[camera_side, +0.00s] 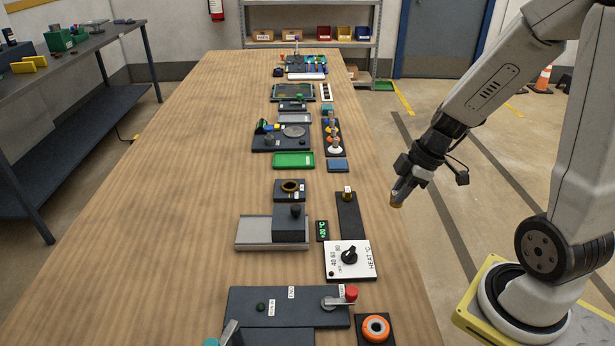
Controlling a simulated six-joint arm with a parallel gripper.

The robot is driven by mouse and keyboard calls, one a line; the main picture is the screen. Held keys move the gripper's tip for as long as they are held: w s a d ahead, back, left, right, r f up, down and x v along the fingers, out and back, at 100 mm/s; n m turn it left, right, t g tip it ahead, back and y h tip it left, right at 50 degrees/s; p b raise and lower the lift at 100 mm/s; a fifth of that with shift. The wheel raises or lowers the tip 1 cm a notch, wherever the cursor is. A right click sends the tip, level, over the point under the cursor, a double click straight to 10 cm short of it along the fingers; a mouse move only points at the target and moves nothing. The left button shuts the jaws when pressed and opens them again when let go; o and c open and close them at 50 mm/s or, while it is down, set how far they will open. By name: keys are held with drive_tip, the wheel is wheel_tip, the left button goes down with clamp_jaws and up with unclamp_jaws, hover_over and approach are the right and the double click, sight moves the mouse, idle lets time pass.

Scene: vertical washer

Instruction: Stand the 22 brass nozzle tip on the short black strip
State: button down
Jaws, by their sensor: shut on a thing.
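My gripper (397,198) hangs in the air to the right of the table's right edge, pointing down. It is shut on a small brass piece, the nozzle tip (396,205), of which only the lower end shows below the jaws; no number is readable on it. A short black strip (353,222) lies near the right edge of the table, to the left of my gripper. Another small brass piece (347,192) with a white label stands at the far end of this strip. The near part of the strip is bare.
A white HEAT dial panel (348,260) lies just nearer than the strip, with a small green display (322,231) to its left. A grey block on a metal plate (272,233) is further left. The table's left half is clear wood.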

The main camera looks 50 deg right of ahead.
drive_tip(key=shift+w+d+f, duration=0.5)
drive_tip(key=shift+w+f, duration=1.05)
drive_tip(key=shift+w, duration=0.65)
drive_tip(key=shift+w+d+f, duration=0.55)
drive_tip(key=shift+w+f, duration=1)
drive_tip(key=shift+w, duration=0.65)
drive_tip(key=shift+w+d+f, duration=0.5)
drive_tip(key=shift+w+f, duration=1.05)
drive_tip(key=shift+w, duration=0.65)
drive_tip(key=shift+f, duration=0.1)
drive_tip(key=shift+w+f, duration=0.2)
drive_tip(key=shift+f, duration=1.55)
drive_tip(key=shift+f, duration=0.15)
drive_tip(key=c, duration=0.6)
unclamp_jaws()
